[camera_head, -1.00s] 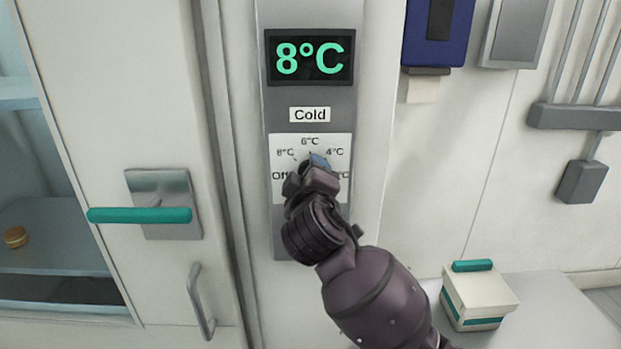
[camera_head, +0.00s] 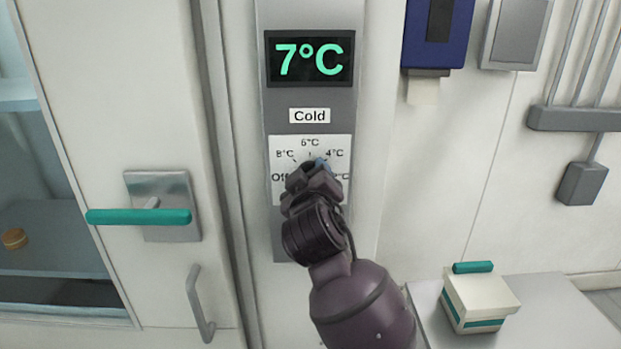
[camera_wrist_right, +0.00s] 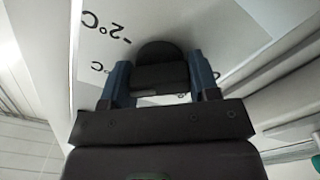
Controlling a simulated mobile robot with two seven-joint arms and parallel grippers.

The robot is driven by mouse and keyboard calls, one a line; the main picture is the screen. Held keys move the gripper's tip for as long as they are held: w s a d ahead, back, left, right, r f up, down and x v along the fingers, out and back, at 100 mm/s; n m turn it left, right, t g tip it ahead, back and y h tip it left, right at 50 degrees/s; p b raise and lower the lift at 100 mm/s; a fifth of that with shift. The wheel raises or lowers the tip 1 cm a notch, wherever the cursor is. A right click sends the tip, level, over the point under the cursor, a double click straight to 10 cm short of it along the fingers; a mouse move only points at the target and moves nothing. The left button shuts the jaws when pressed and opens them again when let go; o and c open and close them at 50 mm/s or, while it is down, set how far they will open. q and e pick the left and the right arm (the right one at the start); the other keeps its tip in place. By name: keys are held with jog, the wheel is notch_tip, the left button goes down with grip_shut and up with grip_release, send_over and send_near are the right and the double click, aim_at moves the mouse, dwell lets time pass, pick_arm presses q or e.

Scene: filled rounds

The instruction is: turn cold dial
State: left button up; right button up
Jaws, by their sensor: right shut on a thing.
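The cold dial (camera_wrist_right: 160,62) is a dark rounded knob on a white scale plate (camera_head: 283,143) with temperature marks and an Off mark. The plate is on a grey panel under the "Cold" label (camera_head: 310,115). The green display (camera_head: 310,58) above reads 7°C. My right gripper (camera_wrist_right: 160,78) is shut on the dial, with one blue finger on each side of the knob in the right wrist view. In the head view my right gripper (camera_head: 318,170) covers most of the dial and the lower marks. My left gripper is not in view.
A door with a teal handle (camera_head: 138,216) and a lower grey pull (camera_head: 200,303) is to the left. A white box with a teal grip (camera_head: 478,298) stands on a white counter (camera_head: 550,315) at lower right. A blue dispenser (camera_head: 437,35) hangs at upper right.

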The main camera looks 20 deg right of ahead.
jog(key=shift+a, duration=0.1)
jog(key=o, duration=0.8)
jog(key=shift+o, duration=0.6)
jog(key=shift+s, duration=0.1)
jog(key=v, duration=1)
jog(key=shift+s+b, duration=0.35)
jog(key=shift+b, duration=0.1)
jog(key=shift+a, duration=0.1)
